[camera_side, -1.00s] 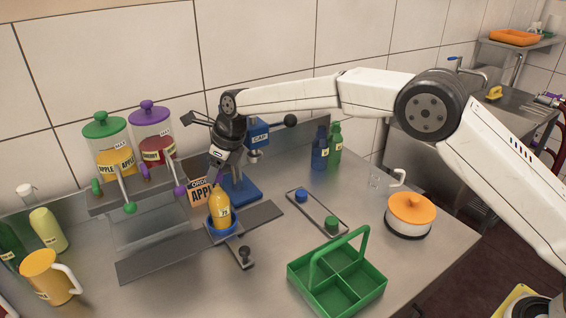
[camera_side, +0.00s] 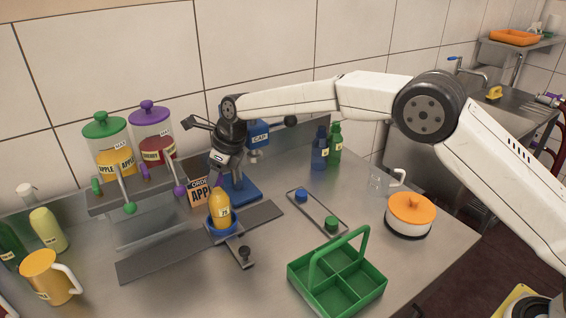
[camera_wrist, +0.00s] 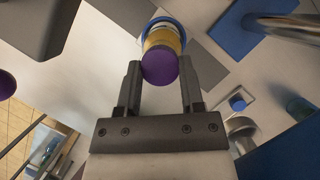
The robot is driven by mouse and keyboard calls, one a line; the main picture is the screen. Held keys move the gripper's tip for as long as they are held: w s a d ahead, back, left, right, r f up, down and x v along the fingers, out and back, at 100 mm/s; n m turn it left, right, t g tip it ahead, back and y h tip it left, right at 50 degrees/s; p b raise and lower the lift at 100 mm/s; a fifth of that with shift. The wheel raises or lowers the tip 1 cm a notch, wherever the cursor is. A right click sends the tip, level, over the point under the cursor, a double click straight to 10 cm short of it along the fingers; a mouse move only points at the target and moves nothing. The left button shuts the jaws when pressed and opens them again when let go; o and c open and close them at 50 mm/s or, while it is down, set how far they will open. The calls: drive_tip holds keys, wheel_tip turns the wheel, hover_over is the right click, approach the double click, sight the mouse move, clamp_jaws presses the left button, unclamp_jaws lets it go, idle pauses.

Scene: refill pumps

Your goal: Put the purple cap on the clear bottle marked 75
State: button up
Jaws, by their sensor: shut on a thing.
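The clear bottle (camera_side: 220,214), filled with yellow-orange liquid and bearing a small number label, stands upright in a blue ring holder (camera_side: 208,226) in the side view. The purple cap (camera_wrist: 160,69) shows between my gripper's fingers in the wrist view, with the yellow bottle (camera_wrist: 164,38) and blue ring directly behind it. My gripper (camera_side: 219,182) is shut on the cap, right over the bottle's neck. The fingers largely hide the cap in the side view, so I cannot tell whether it touches or is seated on the neck.
A blue capping press (camera_side: 258,134) stands just behind the bottle. Dispensers with green (camera_side: 103,124) and purple (camera_side: 149,112) lids stand at the left. A tray with blue and green caps (camera_side: 316,212) and a green carrier (camera_side: 337,288) lie to the right.

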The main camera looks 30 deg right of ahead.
drive_tip(key=shift+f, duration=0.1)
drive_tip(key=o, duration=1)
drive_tip(key=shift+r, duration=3.5)
